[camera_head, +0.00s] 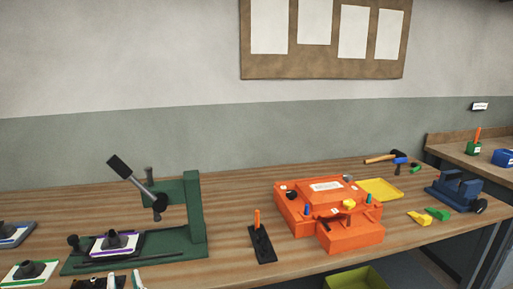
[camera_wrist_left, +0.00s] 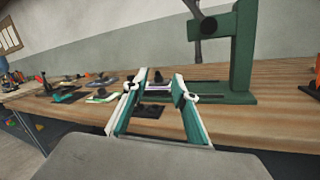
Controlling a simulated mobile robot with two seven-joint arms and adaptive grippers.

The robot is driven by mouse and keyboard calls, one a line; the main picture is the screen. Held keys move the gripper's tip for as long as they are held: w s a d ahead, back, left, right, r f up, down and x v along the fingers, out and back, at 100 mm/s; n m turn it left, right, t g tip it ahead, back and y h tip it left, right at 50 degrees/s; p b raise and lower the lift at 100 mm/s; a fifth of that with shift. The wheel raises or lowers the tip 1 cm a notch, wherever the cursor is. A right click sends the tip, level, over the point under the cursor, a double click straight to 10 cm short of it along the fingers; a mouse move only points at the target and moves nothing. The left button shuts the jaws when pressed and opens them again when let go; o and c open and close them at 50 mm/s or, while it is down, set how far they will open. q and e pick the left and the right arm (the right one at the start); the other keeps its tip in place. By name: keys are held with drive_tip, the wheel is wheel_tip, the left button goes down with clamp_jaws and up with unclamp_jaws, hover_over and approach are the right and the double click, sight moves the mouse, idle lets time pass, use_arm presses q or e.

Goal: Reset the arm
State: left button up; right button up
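My left gripper (camera_head: 124,283) shows only as white fingertips at the bottom edge of the head view, in front of the green press (camera_head: 194,215). In the left wrist view the teal and white fingers of my left gripper (camera_wrist_left: 159,82) are spread apart with nothing held. The press's lever arm (camera_head: 137,181) is raised and tilted, its black handle up to the left. A purple-edged mould plate (camera_head: 104,250) with a dark mould lies on the press base. The press (camera_wrist_left: 243,50) stands beyond the fingers, to the right, in the wrist view. My right gripper is not in view.
Green-edged (camera_head: 15,273) and blue-edged (camera_head: 12,238) mould plates lie left of the press. An orange box-like unit (camera_head: 352,235), a black stand with an orange tool (camera_head: 262,243), a yellow tray (camera_head: 380,190) and a blue vise (camera_head: 455,187) are to the right.

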use_arm(q)
drive_tip(key=s+d+f+m+t+h, duration=0.15)
drive_tip(key=d+f+m+h, duration=0.35)
drive_tip(key=m, duration=0.8)
drive_tip(key=s+d+f+m+t+h, duration=0.1)
drive_tip(key=d+f+m+t+h, duration=0.1)
drive_tip(key=d+m+h, duration=0.8)
drive_tip(key=s+a+f+m+g, duration=0.2)
drive_tip(key=s+f+m+g, duration=0.1)
drive_tip(key=f+m, duration=0.3)
drive_tip(key=s+a+f+m+g+y, duration=0.1)
drive_tip(key=s+a+f+m+g, duration=0.1)
drive_tip(key=f+m, duration=0.5)
drive_tip(key=s+a+f+m+g, duration=0.2)
drive_tip(key=s+f+m+g, duration=0.2)
drive_tip(key=f, duration=0.7)
drive_tip(key=s+m, duration=0.2)
drive_tip(key=shift+s+f+m+y, duration=0.15)
drive_tip(key=shift+s+m+y, duration=0.15)
drive_tip(key=shift+y, duration=0.1)
drive_tip(key=shift+g, duration=0.25)
